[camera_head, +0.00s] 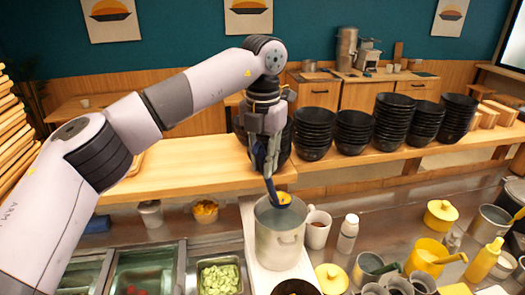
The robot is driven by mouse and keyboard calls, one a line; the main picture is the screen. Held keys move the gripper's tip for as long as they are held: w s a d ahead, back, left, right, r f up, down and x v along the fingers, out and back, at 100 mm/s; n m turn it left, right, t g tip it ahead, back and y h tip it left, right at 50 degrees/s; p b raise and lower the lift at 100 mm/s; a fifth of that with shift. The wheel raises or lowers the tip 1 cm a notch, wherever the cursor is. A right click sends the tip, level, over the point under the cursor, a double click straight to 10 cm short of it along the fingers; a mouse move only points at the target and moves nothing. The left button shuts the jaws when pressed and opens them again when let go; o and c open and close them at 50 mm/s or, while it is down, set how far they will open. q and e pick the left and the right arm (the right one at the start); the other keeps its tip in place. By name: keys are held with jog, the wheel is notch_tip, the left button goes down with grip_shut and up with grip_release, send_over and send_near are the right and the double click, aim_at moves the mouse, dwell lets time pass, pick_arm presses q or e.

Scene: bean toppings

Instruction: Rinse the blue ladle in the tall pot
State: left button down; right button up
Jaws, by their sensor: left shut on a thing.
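My left gripper (265,160) points down above the counter and is shut on the blue ladle (271,187). The ladle hangs below the fingers, its lower end at the mouth of the tall pot (279,245). A yellow patch shows at the ladle's bowl. The bowl overlaps the pot's opening in the picture; I cannot tell whether it is inside or just above the rim. My right gripper is not in view.
A white mug (317,230) stands close to the pot's right, with a white bottle (348,234) beyond it. A yellow lidded pot (441,216) is farther right. Food trays (219,279) lie at the front left. Stacks of black bowls (314,130) line the shelf behind.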

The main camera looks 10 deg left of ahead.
pick_arm(q)
jog(key=f, duration=0.1)
jog(key=w+f, duration=0.1)
jog(key=f, duration=0.1)
jog(key=shift+w+f+b, duration=0.1)
jog(key=shift+w+b, duration=0.05)
jog(key=shift+b, duration=0.2)
jog(key=f, duration=0.2)
jog(key=f+b, duration=0.1)
jog(key=shift+w+d+f+g, duration=0.1)
jog(key=shift+w+g, duration=0.2)
jog(key=shift+w, duration=0.05)
jog(key=s+a+f+t+b, duration=0.1)
jog(key=f+b, duration=0.5)
jog(key=b, duration=0.7)
jog(key=shift+s+t+h, duration=0.3)
jog(key=shift+s+t, duration=0.2)
jog(key=shift+s, duration=0.7)
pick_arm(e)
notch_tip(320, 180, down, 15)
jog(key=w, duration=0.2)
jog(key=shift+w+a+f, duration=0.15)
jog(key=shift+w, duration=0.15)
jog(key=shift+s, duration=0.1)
